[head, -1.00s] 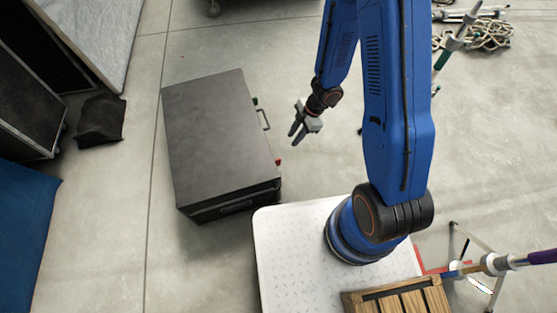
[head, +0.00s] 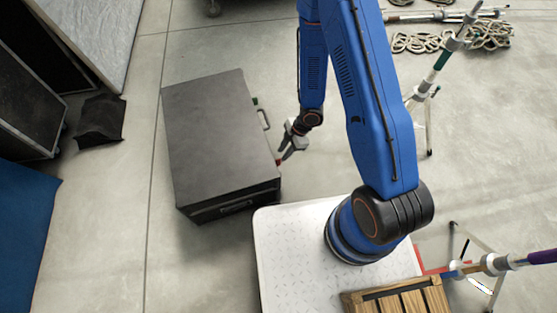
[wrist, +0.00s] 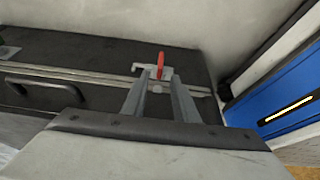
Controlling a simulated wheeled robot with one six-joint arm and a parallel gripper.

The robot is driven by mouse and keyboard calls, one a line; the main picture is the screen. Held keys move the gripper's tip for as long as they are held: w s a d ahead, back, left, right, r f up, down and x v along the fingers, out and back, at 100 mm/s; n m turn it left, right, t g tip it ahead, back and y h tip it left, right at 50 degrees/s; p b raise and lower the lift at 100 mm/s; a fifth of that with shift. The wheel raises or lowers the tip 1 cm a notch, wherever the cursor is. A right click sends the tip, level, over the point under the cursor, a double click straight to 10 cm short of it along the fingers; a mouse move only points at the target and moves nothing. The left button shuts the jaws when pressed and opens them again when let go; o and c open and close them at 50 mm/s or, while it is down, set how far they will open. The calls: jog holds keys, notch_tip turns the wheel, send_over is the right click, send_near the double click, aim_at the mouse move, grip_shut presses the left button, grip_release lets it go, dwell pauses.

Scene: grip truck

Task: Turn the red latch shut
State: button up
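The red latch (wrist: 160,62) shows in the wrist view as a short red lever on a grey metal plate, at the seam of the dark case (wrist: 100,55). The lever stands nearly upright in that picture. My gripper (wrist: 159,80) is open, with its two fingers apart and the tips on either side of the lever. I cannot tell whether they touch it. In the head view my gripper (head: 287,154) is at the right side of the case (head: 215,135), near its front corner, and mostly covers the latch.
A green latch (head: 255,101) and a handle (head: 264,119) are farther back on the same side of the case. A stand (head: 430,95) and coiled rope (head: 490,37) are at the upper right. A wooden crate (head: 400,300) is at the bottom.

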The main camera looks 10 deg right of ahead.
aim_at(279, 160)
jog(key=shift+x, duration=3.4)
grip_shut()
